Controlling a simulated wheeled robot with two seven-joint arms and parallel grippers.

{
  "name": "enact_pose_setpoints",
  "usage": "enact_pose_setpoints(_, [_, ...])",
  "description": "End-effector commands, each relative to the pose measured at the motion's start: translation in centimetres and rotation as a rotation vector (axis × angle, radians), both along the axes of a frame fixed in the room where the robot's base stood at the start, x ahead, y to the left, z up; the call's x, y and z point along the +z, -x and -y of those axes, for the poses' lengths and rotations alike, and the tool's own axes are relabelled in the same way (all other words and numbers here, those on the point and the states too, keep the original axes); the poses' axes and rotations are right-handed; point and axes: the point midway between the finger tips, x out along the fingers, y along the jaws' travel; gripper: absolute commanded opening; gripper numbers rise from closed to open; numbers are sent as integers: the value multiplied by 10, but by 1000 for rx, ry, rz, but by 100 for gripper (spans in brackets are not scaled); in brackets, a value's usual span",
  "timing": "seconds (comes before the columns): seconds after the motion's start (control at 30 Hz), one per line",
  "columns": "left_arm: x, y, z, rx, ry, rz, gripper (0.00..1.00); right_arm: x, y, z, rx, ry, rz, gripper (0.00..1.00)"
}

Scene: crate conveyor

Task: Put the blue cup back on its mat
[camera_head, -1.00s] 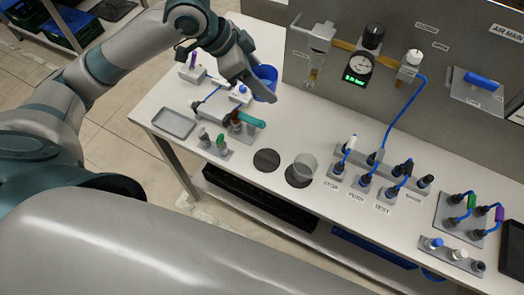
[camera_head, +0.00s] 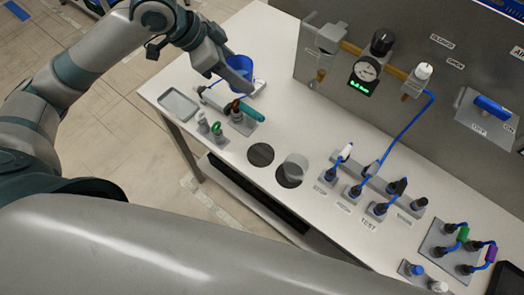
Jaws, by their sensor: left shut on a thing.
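The blue cup (camera_head: 236,64) is at the back left of the white bench, in my left gripper (camera_head: 236,78). The left gripper is shut on it, and its fingers hide part of the cup. I cannot tell whether the cup's base touches the bench. A bare dark round mat (camera_head: 261,154) lies nearer the front edge. A second dark mat (camera_head: 288,181) beside it bears a clear grey cup (camera_head: 296,166). My right gripper is not in view.
A grey tray (camera_head: 179,104) lies at the bench's left end. A teal-handled tool (camera_head: 249,111) and small fittings (camera_head: 210,128) stand between it and the mats. A grey panel with a gauge (camera_head: 366,70) rises behind. Hose connectors (camera_head: 362,185) fill the right side.

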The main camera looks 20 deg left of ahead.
Motion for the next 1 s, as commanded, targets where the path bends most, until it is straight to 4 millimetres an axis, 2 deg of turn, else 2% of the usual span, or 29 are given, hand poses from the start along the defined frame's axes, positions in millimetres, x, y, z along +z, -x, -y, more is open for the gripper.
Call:
enact_pose_setpoints(0.17, [-1, 1, 2, -4, 1, -1, 23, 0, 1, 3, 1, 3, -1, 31])
enact_pose_setpoints(0.33, [-12, 8, 21, -58, 1, -10, 23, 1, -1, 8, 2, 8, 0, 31])
enact_pose_setpoints(0.47, [-28, 23, 54, -152, -1, -18, 23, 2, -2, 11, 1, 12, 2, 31])
enact_pose_setpoints(0.7, [-61, 70, 133, -394, 0, -21, 23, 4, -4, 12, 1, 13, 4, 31])
enact_pose_setpoints(0.8, [-70, 89, 159, -482, 1, -15, 23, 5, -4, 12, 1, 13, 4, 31])
enact_pose_setpoints(0.9, [-75, 104, 177, -544, 2, -9, 23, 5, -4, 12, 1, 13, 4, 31])
enact_pose_setpoints(1.0, [-77, 111, 186, -576, 1, -5, 23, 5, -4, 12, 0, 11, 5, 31])
